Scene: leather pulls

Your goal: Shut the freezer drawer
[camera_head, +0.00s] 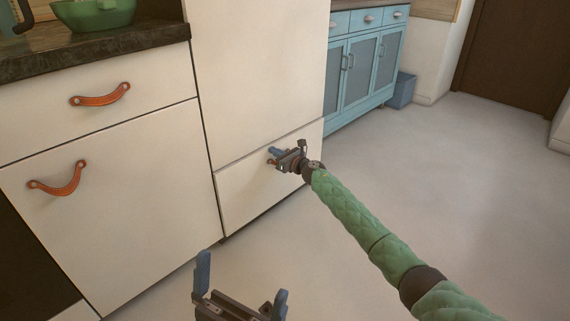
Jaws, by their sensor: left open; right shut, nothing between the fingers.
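The freezer drawer (245,195) is the low white front panel at the bottom of the tall white fridge (260,75). Its front looks about in line with the panel above, and I cannot tell whether a small gap is left. My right gripper (275,154) is shut and empty at the upper middle of the drawer front, touching it or very near. My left gripper (241,288) is open and empty, low in the picture, in front of the cabinets and apart from the drawer.
White cabinets with leather pulls (100,95) stand at the left under a dark countertop (100,50) holding a green bowl (94,14). A blue cabinet (365,70) and a blue bin (401,91) stand behind at the right. The pale floor (450,180) at right is clear.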

